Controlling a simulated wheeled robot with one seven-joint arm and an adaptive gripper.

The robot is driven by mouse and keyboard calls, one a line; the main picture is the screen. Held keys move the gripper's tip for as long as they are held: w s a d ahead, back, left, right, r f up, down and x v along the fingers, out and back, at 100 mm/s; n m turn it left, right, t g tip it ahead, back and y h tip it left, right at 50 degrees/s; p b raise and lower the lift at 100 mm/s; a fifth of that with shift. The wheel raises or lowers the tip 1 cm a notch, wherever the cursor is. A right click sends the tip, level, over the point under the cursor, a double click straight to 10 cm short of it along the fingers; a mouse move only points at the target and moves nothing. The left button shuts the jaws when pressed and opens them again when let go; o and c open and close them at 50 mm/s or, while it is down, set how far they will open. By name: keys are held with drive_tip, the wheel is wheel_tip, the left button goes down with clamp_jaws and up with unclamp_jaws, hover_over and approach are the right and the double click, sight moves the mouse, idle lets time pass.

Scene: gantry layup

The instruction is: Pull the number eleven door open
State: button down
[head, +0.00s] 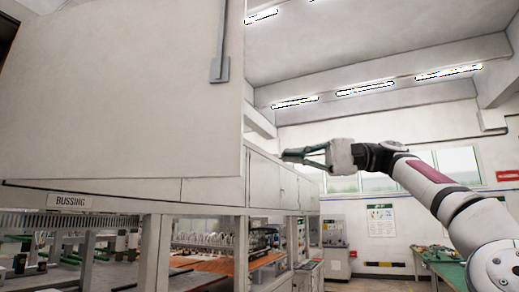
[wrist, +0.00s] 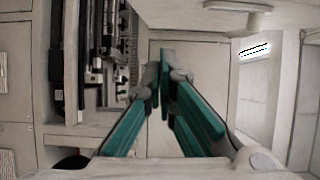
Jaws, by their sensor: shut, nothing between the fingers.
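A large white door panel (head: 120,90) fills the upper left of the head view, close to me, with a grey vertical handle bar (head: 220,68) near its right edge. It hangs in front of the row of white cabinets. No number eleven can be read on any door. My gripper (head: 286,155) is shut and empty, right of this panel and in front of the cabinet doors farther along. In the wrist view its teal fingers (wrist: 165,58) meet at the tips, with a plain pale panel (wrist: 190,95) behind them. I cannot tell which door that is.
Below the panel is a sign reading BUSSING (head: 70,201), above a workbench bay with tools. The wrist view shows an open recess with dark equipment (wrist: 100,50) at left. A green-topped table (head: 447,270) stands at lower right. Open air surrounds my arm.

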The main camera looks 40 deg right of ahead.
drive_tip(key=w+a, duration=0.4)
drive_tip(key=a, duration=0.6)
drive_tip(key=shift+w+a+p, duration=0.15)
drive_tip(key=shift+a+p, duration=0.15)
